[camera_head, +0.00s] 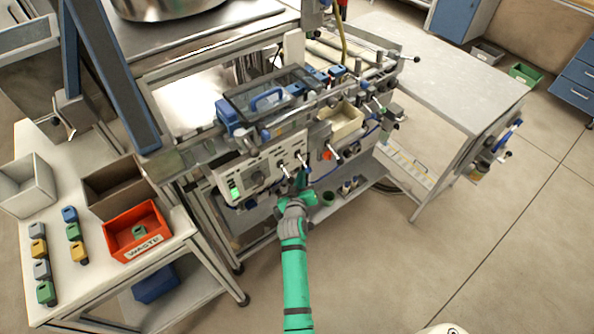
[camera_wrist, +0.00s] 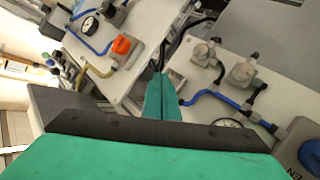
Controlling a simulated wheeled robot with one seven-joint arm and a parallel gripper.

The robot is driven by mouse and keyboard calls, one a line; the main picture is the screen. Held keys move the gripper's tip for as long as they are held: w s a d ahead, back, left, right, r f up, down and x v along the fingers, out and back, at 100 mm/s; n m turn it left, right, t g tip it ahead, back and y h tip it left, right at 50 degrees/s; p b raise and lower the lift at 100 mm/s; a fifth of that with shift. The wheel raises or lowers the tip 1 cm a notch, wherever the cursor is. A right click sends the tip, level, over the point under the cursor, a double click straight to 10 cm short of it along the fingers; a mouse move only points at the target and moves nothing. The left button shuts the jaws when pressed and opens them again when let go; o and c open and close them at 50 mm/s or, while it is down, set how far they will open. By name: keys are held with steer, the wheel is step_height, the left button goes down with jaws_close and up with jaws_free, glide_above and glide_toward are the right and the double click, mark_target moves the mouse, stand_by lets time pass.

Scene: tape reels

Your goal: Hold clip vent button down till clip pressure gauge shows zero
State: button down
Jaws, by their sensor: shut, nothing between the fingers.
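My gripper (camera_wrist: 160,92) is shut and empty, its green fingers together in the wrist view. In the head view my gripper (camera_head: 301,181) is at the front of the machine, below the panel's levers. A red-orange knob or button (camera_wrist: 121,45) stands up and to the left of the fingertips, apart from them; a red part (camera_head: 327,155) also shows in the head view. A round gauge (camera_wrist: 90,26) with a white face is at upper left; its reading is too small to tell. A second gauge (camera_wrist: 226,123) is partly hidden behind my gripper. I cannot tell which button is the clip vent.
Blue hoses (camera_wrist: 205,95) and grey valve fittings (camera_wrist: 241,72) lie right of the fingers. The machine's front panel (camera_head: 262,172) has levers that stick out. A red waste bin (camera_head: 137,231) stands on the left table. Open floor lies at the right.

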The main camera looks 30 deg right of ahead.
steer(key=shift+s+d, duration=0.2)
steer(key=shift+s, duration=0.45)
steer(key=shift+s, duration=0.1)
steer(key=shift+s+d, duration=0.1)
steer(key=shift+s, duration=2.2)
